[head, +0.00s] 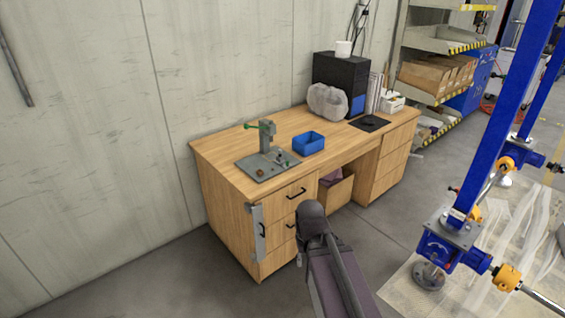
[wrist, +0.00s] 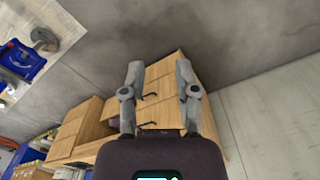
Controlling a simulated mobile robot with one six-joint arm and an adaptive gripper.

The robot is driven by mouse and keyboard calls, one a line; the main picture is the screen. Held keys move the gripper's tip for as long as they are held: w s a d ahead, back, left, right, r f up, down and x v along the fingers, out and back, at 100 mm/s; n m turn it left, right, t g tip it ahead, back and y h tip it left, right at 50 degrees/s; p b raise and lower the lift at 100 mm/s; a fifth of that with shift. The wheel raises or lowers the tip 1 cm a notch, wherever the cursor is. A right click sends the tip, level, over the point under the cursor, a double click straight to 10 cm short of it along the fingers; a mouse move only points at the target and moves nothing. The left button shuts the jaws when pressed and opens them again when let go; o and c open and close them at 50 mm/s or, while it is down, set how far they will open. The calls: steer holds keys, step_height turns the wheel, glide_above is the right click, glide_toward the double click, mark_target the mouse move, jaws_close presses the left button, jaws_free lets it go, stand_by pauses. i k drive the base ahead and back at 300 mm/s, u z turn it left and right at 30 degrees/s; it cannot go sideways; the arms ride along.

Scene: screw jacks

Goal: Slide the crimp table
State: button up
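The crimp table, a wooden desk (head: 222,160), stands along the concrete wall in the head view. A grey press (head: 266,140) with a green lever stands on a grey plate at its left end. A metal bracket (head: 259,232) is on the left front edge by the drawers. The wooden drawer fronts (wrist: 160,72) also show in the wrist view. My gripper (wrist: 159,66) is open and empty, with the drawers beyond its fingers; contact cannot be seen. In the head view my arm hides part of the floor before the desk, and the fingers cannot be made out.
A blue bin (head: 309,143), a plastic bag (head: 327,103) and a black cabinet (head: 341,78) stand on the desk. Blue screw jacks (head: 441,243) stand at the right. Shelving (head: 437,75) is behind. Grey floor lies clear between desk and jacks.

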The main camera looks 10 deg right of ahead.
mark_target(285, 164)
steer(key=u, duration=0.15)
steer(key=i, duration=0.9)
steer(key=z, duration=0.3)
